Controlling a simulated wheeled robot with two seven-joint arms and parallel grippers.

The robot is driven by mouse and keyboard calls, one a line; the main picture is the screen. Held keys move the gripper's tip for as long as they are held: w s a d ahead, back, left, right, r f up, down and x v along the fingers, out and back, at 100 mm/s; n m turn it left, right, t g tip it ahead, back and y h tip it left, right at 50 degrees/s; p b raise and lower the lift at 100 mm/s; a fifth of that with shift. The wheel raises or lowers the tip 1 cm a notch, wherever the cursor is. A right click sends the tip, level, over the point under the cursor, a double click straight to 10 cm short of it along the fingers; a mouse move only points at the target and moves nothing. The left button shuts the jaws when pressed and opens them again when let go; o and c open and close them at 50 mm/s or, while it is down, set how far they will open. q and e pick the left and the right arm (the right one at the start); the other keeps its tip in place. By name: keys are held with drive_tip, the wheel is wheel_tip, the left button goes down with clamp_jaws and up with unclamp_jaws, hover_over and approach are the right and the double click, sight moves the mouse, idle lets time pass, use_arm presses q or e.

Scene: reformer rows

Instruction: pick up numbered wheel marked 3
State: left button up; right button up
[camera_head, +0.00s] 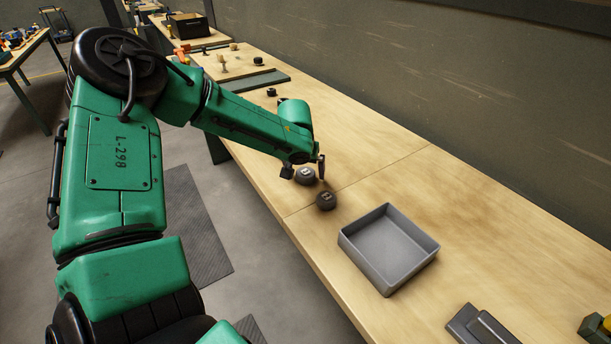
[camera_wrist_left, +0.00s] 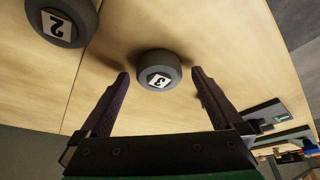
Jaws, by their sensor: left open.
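The numbered wheel marked 3 is a dark grey, short round wheel with a white label, and it stands on the bench just beyond and between my left fingertips in the left wrist view (camera_wrist_left: 158,66). In the head view it shows under my left gripper (camera_head: 304,169) as the wheel (camera_head: 306,177) nearer the arm. My left gripper (camera_wrist_left: 160,74) is open, with one finger on each side of the wheel and gaps on both sides. A similar wheel marked 2 (camera_wrist_left: 62,20) stands beside it, also seen in the head view (camera_head: 326,201). My right gripper is not in view.
A grey open tray (camera_head: 390,247) sits empty on the bench closer to me. A dark flat fixture (camera_head: 480,325) lies at the near edge. Small parts and a dark mat (camera_head: 255,81) are farther along the bench. A wall runs along the right side.

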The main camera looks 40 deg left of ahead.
use_arm(q)
drive_tip(key=shift+r, duration=0.1)
drive_tip(key=c, duration=1.4)
